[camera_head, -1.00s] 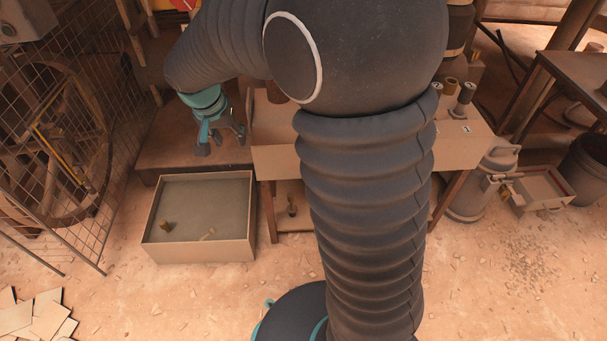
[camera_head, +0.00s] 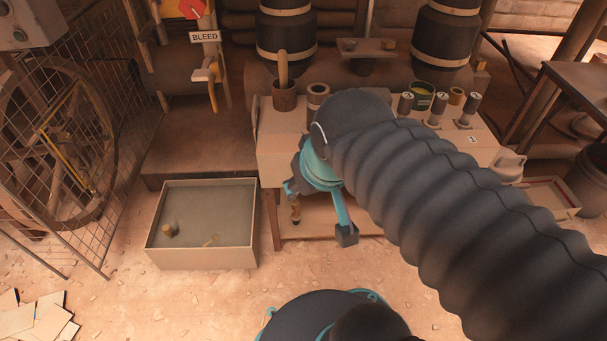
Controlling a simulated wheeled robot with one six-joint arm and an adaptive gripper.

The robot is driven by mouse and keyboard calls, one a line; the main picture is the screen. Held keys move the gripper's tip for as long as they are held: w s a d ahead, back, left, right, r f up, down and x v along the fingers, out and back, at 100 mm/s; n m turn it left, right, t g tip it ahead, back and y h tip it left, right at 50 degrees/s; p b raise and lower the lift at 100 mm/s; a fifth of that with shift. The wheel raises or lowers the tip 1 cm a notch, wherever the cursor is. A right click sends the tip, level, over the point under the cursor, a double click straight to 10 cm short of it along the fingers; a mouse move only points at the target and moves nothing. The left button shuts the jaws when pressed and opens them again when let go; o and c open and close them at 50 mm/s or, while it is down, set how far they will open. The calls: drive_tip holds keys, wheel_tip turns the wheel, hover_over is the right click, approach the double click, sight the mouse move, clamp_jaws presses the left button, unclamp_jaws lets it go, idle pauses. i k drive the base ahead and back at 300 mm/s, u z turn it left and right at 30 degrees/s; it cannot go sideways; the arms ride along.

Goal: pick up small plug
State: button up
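My gripper (camera_head: 318,212) points down in front of the bench, with its teal and dark fingers spread apart. A small brown, stepped piece (camera_head: 296,212) stands on the bench's low shelf; it may be the small plug, but I cannot tell for sure. In the picture it lies between the fingers, nearer the left one. I see no contact, and the depth between them is unclear. Several dark cylinders with pale numbered tops, such as this one (camera_head: 438,107), stand on the bench top. My arm covers part of the bench.
A shallow box (camera_head: 205,258) with a grey inside stands on the floor at left, holding two small brownish items. The bench (camera_head: 285,150) carries a brown pot (camera_head: 284,97) with a handle upright in it. A mesh guard (camera_head: 100,190) stands far left. The front floor is mostly clear.

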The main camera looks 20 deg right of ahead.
sight(295, 218)
drive_tip(key=z, duration=2.25)
drive_tip(key=k, duration=1.35)
drive_tip(key=u, duration=2.1)
drive_tip(key=i, duration=0.5)
drive_tip(key=z, duration=0.05)
